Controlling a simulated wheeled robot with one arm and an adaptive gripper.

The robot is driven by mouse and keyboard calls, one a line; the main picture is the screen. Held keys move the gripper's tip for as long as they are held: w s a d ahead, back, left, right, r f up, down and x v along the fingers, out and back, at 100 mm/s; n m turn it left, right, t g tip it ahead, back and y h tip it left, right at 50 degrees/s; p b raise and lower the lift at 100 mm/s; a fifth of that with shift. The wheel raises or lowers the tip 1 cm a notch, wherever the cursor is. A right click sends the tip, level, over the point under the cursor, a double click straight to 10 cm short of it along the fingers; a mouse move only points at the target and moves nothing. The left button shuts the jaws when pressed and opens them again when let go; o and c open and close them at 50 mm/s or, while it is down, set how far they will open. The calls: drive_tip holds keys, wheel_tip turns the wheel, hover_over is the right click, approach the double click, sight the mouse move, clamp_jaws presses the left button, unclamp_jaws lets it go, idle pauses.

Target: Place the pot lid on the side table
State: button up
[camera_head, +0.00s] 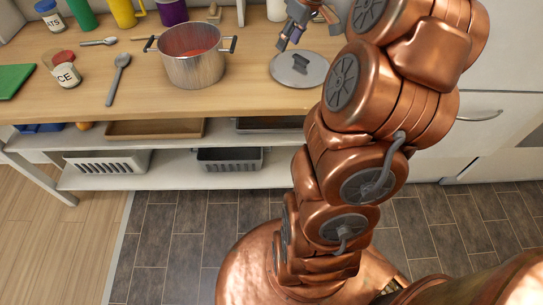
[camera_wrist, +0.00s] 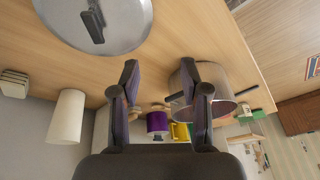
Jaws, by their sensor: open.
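The pot lid (camera_head: 312,70) is a round grey metal disc with a dark handle, lying flat on the wooden worktop (camera_head: 235,92) towards its right side. In the wrist view the lid (camera_wrist: 138,20) fills the top left, with its handle (camera_wrist: 93,22) showing. My gripper (camera_head: 290,38) is above the worktop, just behind the lid in the picture. In the wrist view my gripper (camera_wrist: 165,74) has its two fingers spread, with nothing between them, apart from the lid. No separate side table can be made out in either view.
A metal pot (camera_head: 192,70) with red contents stands left of the lid. Spoons (camera_head: 118,80), a labelled jar (camera_head: 64,72) and a green board (camera_head: 14,80) lie further left. Shelves with trays and baskets (camera_head: 230,159) are below. A white cabinet (camera_head: 505,80) stands right.

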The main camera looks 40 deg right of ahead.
drive_tip(key=s+a+f+g, duration=0.15)
drive_tip(key=s+a, duration=0.35)
drive_tip(key=a, duration=0.6)
drive_tip(key=s+a+f+g, duration=0.15)
drive_tip(key=s+a, duration=0.35)
drive_tip(key=a, duration=0.6)
drive_tip(key=s+a+f+m+g, duration=0.1)
drive_tip(key=s+a+f, duration=0.1)
drive_tip(key=s, duration=0.6)
drive_tip(key=s+a+f+m+g+h, duration=0.1)
drive_tip(key=s+a, duration=0.3)
drive_tip(key=s, duration=0.5)
drive_tip(key=shift+f+g, duration=0.5)
drive_tip(key=shift+g, duration=0.1)
drive_tip(key=shift+a, duration=0.1)
drive_tip(key=s+p+v, duration=0.3)
drive_tip(key=p+v, duration=0.9)
drive_tip(key=v, duration=0.1)
drive_tip(key=shift+w+a+r+t+p, duration=0.2)
drive_tip(key=shift+w+r+t+p, duration=0.1)
drive_tip(key=shift+w+r+t, duration=0.1)
